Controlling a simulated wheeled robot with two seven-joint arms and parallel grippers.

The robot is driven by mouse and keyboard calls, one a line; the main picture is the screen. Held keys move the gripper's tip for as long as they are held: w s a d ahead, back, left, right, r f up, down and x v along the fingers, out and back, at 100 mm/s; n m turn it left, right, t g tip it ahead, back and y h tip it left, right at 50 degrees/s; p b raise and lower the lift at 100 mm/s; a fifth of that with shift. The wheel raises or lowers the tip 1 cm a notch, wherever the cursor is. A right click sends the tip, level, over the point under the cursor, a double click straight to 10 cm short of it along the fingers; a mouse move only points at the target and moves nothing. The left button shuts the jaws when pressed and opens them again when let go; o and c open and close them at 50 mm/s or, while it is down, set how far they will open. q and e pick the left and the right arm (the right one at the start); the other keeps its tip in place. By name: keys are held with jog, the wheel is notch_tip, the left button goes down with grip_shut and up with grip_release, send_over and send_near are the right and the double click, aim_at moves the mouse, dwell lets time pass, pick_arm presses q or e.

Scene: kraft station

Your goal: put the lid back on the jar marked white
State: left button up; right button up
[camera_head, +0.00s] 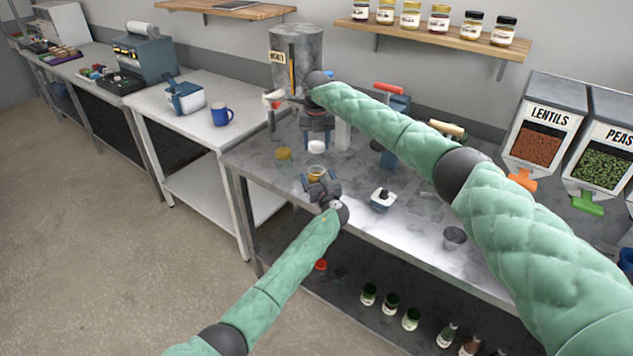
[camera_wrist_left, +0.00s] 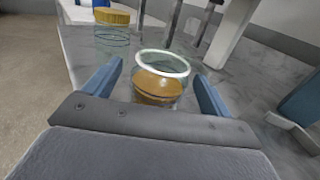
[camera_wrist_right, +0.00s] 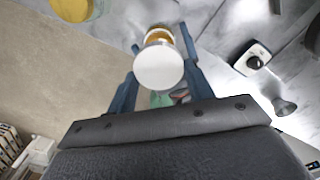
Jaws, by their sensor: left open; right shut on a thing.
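An open glass jar (camera_wrist_left: 160,78) with a white rim and amber contents stands upright on the bench. It also shows in the head view (camera_head: 317,172); I cannot read any mark on it. My left gripper (camera_wrist_left: 160,85) is open, with a finger on either side of the jar. My right gripper (camera_wrist_right: 158,65) is shut on a white lid (camera_wrist_right: 158,67). In the head view the lid (camera_head: 317,148) is above the bench, just behind the jar and apart from it. The right wrist view shows the jar (camera_wrist_right: 160,36) partly hidden beyond the lid.
A second jar with a yellow lid (camera_wrist_left: 112,17) stands just left of the open jar. A tall grey container (camera_head: 310,50) stands behind.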

pick_arm(q)
jog(key=shift+x, duration=1.7)
jog(key=c, duration=1.4)
jog(key=shift+c, duration=0.2)
pick_arm(e)
jog(key=shift+s+f, duration=0.15)
jog(key=shift+f, duration=2.3)
jog(key=shift+f, duration=0.1)
jog(key=shift+f, duration=0.8)
jog(key=shift+f, duration=0.55)
